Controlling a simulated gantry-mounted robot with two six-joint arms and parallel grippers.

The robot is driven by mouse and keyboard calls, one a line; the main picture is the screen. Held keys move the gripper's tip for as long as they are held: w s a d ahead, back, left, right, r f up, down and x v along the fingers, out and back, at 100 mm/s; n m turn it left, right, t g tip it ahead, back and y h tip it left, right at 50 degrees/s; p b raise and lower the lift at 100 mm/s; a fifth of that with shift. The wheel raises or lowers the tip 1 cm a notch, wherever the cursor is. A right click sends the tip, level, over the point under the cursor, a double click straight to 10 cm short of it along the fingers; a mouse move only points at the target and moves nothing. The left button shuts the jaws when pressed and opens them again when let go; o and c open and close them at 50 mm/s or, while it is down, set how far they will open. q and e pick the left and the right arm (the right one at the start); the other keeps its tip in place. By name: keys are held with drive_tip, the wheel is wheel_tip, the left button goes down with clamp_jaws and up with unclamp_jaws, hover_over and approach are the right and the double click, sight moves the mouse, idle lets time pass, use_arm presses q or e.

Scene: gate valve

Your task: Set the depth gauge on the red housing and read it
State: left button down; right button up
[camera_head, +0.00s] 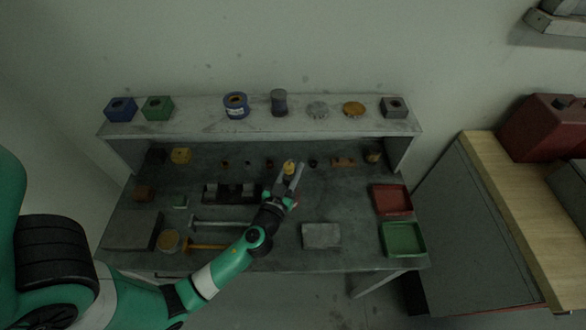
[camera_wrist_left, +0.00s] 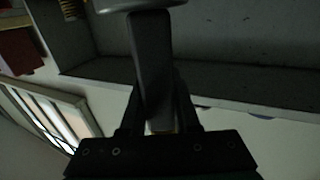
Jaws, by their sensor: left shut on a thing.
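My left gripper (camera_head: 293,178) reaches over the back middle of the bench, with its fingers shut on a small part with a yellow top (camera_head: 289,166). In the left wrist view, the gripper (camera_wrist_left: 155,85) has a pale grey round rim of something at its fingertips, cut off by the top edge. I cannot tell whether this held part is the depth gauge. No gauge reading is visible. My right gripper is not in view.
A raised shelf (camera_head: 200,124) carries blue, green and grey blocks, a blue spool (camera_head: 236,105) and discs. A black holder (camera_head: 231,193) and hammer-like tools lie left of my arm. A grey block (camera_head: 321,235), red tray (camera_head: 376,200) and green tray (camera_head: 386,240) are at right.

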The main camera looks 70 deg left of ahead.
use_arm(q)
drive_tip(key=shift+f, duration=0.2)
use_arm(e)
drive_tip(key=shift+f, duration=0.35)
use_arm(q)
drive_tip(key=c, duration=0.6)
unclamp_jaws()
drive_tip(key=shift+o, duration=0.2)
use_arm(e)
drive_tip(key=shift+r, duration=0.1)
